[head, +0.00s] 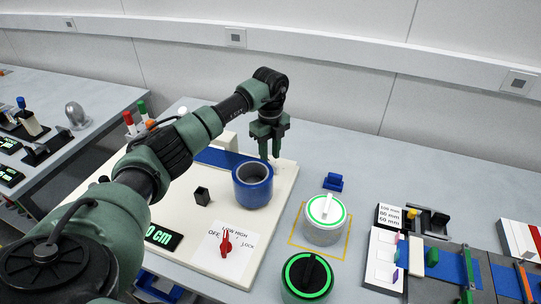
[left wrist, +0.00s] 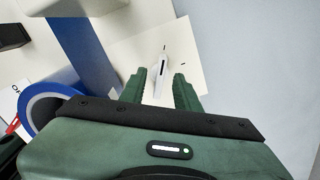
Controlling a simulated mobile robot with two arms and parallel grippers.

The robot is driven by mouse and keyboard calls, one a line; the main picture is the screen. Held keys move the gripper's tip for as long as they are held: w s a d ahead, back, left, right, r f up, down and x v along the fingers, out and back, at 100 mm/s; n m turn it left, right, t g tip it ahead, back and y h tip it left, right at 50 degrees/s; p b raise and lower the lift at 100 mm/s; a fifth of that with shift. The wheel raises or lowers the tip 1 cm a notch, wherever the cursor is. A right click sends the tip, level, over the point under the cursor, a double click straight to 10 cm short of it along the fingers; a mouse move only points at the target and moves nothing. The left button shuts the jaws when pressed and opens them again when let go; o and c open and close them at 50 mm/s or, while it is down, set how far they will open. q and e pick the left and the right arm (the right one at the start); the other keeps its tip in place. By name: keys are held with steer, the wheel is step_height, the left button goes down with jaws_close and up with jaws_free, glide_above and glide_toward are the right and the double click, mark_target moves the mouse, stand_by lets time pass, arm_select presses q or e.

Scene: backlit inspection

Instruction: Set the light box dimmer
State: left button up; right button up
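My left gripper (head: 269,155) points down over the far right part of a cream board (head: 275,210), behind a blue roll-like ring (head: 253,185). In the left wrist view, the left gripper (left wrist: 164,78) is open. A narrow white knob or lever (left wrist: 163,70) with a dark line shows between its fingers, with gaps at both sides. I cannot tell for sure that this is the dimmer. My right gripper is not in view.
A red rotary switch (head: 226,244) marked OFF, LOW, HIGH and LOCK is near the board's front. A dark block (head: 202,195) stands on the board. Bare table lies behind.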

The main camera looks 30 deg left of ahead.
arm_select(q)
steer(key=shift+f, duration=0.7)
steer(key=shift+d+f, duration=0.1)
jaws_close()
